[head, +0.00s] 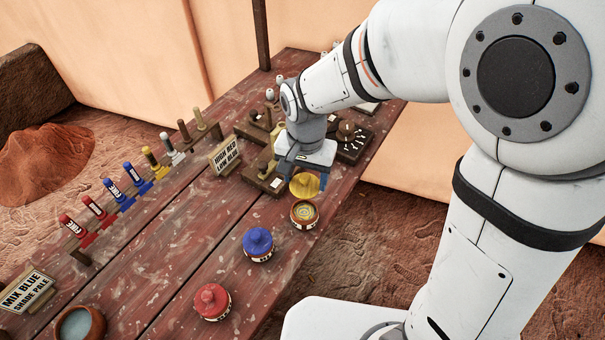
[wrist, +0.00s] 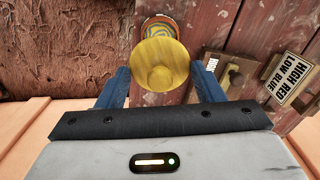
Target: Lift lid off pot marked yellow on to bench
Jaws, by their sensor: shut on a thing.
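The yellow lid (head: 305,186) is raised above its pot (head: 304,214) in the head view, and the pot's open top shows a yellow and blue swirl inside. My gripper (head: 318,174) is shut on the lid, with its blue fingers on either side of it. In the wrist view the lid (wrist: 160,66) sits between the fingertips of my gripper (wrist: 158,78), and the pot (wrist: 158,26) shows partly behind it. The bench (head: 175,260) is a worn dark red plank top, and the pot stands near its right edge.
A blue-lidded pot (head: 257,244) and a red-lidded pot (head: 211,302) stand in line nearer me. A sign reading HIGH RED LOW BLUE (head: 225,155) and dark wooden blocks stand left of my gripper. Several coloured tubes line the left edge. Mid-bench planks are clear.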

